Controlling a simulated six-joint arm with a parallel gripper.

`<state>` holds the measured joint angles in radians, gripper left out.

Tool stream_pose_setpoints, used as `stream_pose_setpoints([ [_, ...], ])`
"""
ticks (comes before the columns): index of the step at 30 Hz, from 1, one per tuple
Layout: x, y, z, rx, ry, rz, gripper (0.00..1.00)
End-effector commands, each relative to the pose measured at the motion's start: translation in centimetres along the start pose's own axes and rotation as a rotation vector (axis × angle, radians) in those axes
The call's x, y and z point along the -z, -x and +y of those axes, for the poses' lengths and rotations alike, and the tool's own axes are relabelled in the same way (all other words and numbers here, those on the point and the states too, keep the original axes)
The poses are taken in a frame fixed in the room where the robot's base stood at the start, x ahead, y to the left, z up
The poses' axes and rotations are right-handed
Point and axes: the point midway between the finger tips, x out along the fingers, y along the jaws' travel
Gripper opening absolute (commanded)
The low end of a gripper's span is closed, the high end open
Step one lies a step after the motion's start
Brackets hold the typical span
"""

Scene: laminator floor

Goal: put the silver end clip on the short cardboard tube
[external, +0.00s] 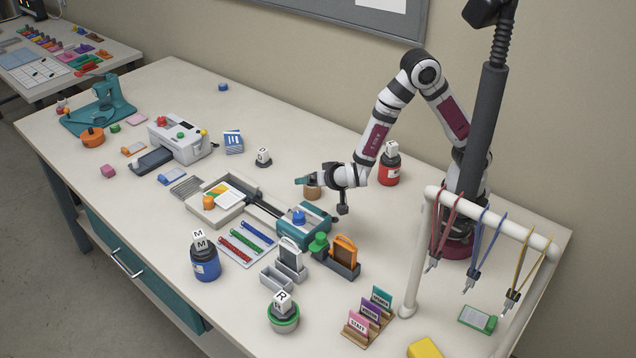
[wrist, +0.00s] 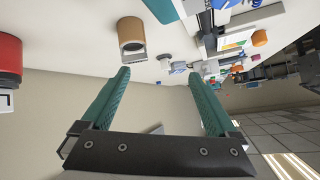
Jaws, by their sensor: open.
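The short cardboard tube (external: 313,193) stands on the table just below my gripper's fingertips. In the wrist view the tan tube (wrist: 130,29) is at top centre-left, beyond the left finger. A grey piece (wrist: 134,47) shows at the tube's end towards me; it looks like the silver end clip, but whether it is fully seated I cannot tell. In the external view my fingers partly cover that end. My gripper (external: 303,181) is open, its teal fingers pointing left. In the wrist view nothing is between the fingers (wrist: 158,75).
A red bottle with a white block (external: 389,165) stands right of my gripper. A teal press with a blue knob (external: 302,228) is close in front. A D block on a dark base (external: 263,158) stands to the left. The table behind the tube is clear.

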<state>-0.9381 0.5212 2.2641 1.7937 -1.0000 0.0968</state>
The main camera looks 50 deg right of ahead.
Motion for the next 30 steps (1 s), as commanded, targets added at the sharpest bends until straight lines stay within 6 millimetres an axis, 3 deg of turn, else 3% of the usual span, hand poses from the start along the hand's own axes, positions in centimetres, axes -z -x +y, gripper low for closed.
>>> stream_pose_setpoints([
  [2,2.6,0.6,-2.3,0.157,-0.129,-0.199,0.94],
  [3,3.7,1.8,-2.9,0.241,-0.157,-0.316,0.94],
  [5,4.9,4.5,-2.2,0.333,-0.149,-0.477,0.94],
  [8,5.7,9.5,3.2,0.347,-0.056,-0.701,0.94],
  [12,5.0,15.2,13.9,0.135,0.033,-0.898,0.94],
  [16,4.3,18.4,19.8,-0.046,0.028,-0.974,0.94],
  [19,4.1,19.2,21.1,-0.097,0.022,-0.992,0.94],
  [30,4.1,19.2,21.1,-0.097,0.024,-0.995,0.94],
])
